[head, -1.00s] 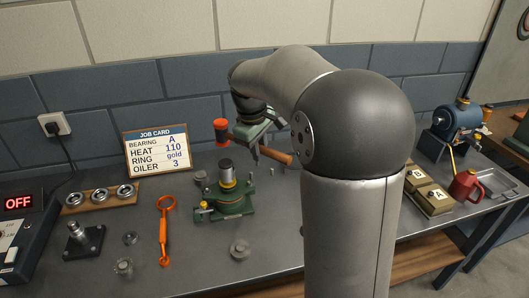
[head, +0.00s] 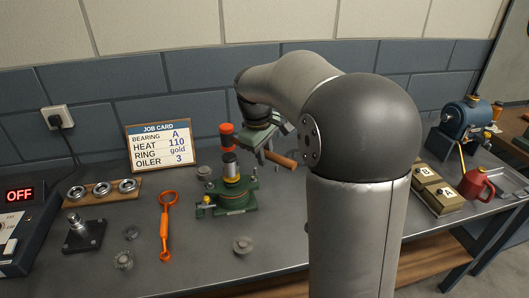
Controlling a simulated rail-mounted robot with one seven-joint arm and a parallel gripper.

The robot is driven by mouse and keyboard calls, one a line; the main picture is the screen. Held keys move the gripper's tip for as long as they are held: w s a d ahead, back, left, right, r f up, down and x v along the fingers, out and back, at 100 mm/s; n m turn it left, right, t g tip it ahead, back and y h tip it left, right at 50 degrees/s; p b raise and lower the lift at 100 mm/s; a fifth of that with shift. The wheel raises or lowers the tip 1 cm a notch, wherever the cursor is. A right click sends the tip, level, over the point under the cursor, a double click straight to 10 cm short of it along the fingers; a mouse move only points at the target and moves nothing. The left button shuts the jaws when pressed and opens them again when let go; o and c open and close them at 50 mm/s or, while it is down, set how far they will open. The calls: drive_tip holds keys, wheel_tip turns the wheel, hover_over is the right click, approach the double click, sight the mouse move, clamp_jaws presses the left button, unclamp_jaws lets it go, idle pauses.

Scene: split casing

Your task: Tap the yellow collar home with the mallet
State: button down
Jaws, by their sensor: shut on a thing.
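My gripper (head: 268,150) is shut on the wooden handle of the mallet (head: 227,135). The mallet's orange and dark head is upright directly above the dark shaft (head: 230,158) of the green casing (head: 236,200). The head's lower face is at or just above the shaft top; I cannot tell if they touch. The yellow collar (head: 231,179) sits around the shaft at the top of the casing. Its exact seating is too small to tell.
A job card (head: 160,147) stands behind. An orange wrench-like tool (head: 166,226) lies left of the casing, and a loose grey part (head: 242,245) lies in front. A wooden rack (head: 103,191) of rings is at left. Yellowish boxes (head: 436,196) and a red can (head: 476,186) are at right.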

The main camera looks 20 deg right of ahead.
drive_tip(key=shift+r, duration=0.1)
drive_tip(key=shift+a+b+x, duration=0.15)
drive_tip(key=shift+b+x, duration=0.4)
drive_tip(key=shift+x, duration=0.3)
drive_tip(key=shift+a+b+x, duration=0.15)
drive_tip(key=shift+b+x, duration=0.4)
drive_tip(key=shift+x, duration=0.3)
drive_tip(key=shift+s, duration=0.2)
drive_tip(key=shift+d+p+v, duration=0.1)
drive_tip(key=shift+p+v, duration=0.5)
drive_tip(key=shift+v, duration=0.05)
drive_tip(key=shift+d+p+v, duration=0.15)
drive_tip(key=shift+p+v, duration=0.4)
drive_tip(key=shift+v, duration=0.15)
drive_tip(key=shift+w, duration=0.2)
drive_tip(key=x, duration=0.1)
drive_tip(key=b+x, duration=0.2)
drive_tip(key=shift+s+a+f, duration=0.2)
drive_tip(key=shift+a+f, duration=0.05)
